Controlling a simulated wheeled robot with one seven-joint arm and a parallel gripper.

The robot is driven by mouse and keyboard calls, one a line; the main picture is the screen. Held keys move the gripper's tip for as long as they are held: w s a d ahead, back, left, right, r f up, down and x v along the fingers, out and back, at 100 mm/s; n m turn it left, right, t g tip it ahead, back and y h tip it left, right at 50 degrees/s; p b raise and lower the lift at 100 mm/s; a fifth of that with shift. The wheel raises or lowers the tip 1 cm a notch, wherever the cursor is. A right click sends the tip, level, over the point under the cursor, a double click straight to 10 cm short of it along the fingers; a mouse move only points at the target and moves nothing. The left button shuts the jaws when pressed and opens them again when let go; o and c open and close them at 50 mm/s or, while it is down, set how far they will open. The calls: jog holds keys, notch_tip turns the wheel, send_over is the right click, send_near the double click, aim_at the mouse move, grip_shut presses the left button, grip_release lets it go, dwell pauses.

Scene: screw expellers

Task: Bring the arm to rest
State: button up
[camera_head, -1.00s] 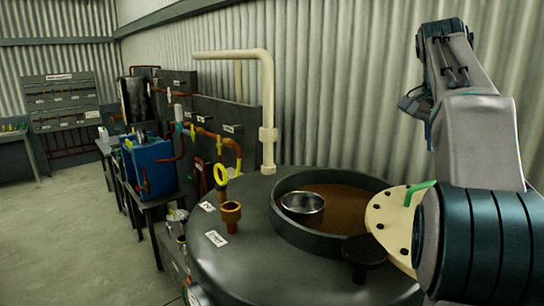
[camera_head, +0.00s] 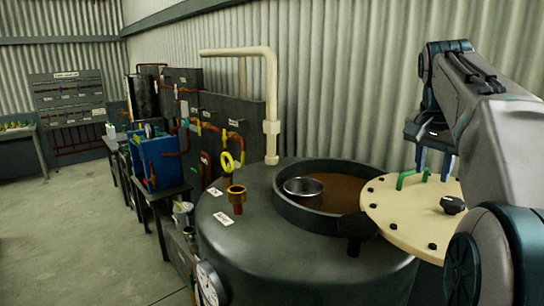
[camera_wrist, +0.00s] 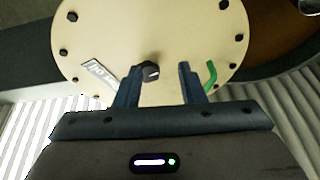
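My arm reaches in from the right side of the head view and bends downward. My gripper (camera_head: 432,150) hangs above the cream round lid (camera_head: 405,218) at the right of the dark tank. In the wrist view, my gripper's (camera_wrist: 158,78) two dark fingers are spread apart with nothing held between them. The lid (camera_wrist: 110,30) lies beyond the fingertips, with black bolts round its rim, a black knob (camera_wrist: 151,71) and a green handle (camera_wrist: 211,74). In the head view, the green handle (camera_head: 408,178) is just below and left of my gripper.
The dark tank (camera_head: 270,262) has an open round mouth with brown contents and a metal bowl (camera_head: 303,187) in it. A cream pipe (camera_head: 271,100) rises behind. A blue box (camera_head: 161,160) and pipework panels stand left of the tank. The floor (camera_head: 75,230) at left is clear.

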jog(key=s+a+f+n+y+b, duration=0.1)
jog(key=s+a+f+n, duration=0.2)
jog(key=f, duration=0.6)
jog(key=s+a+f+n+b, duration=0.1)
jog(key=s+a+f+n, duration=0.2)
jog(key=s+a+f, duration=0.5)
jog(key=s+a+f+n+y+b, duration=0.1)
jog(key=s+a+f+n, duration=0.3)
jog(key=s+a+f, duration=0.2)
notch_tip(320, 180, down, 5)
jog(key=s, duration=0.2)
jog(key=shift+s+r+t+y, duration=0.2)
jog(key=shift+s+t+y, duration=0.1)
jog(key=shift+t, duration=0.1)
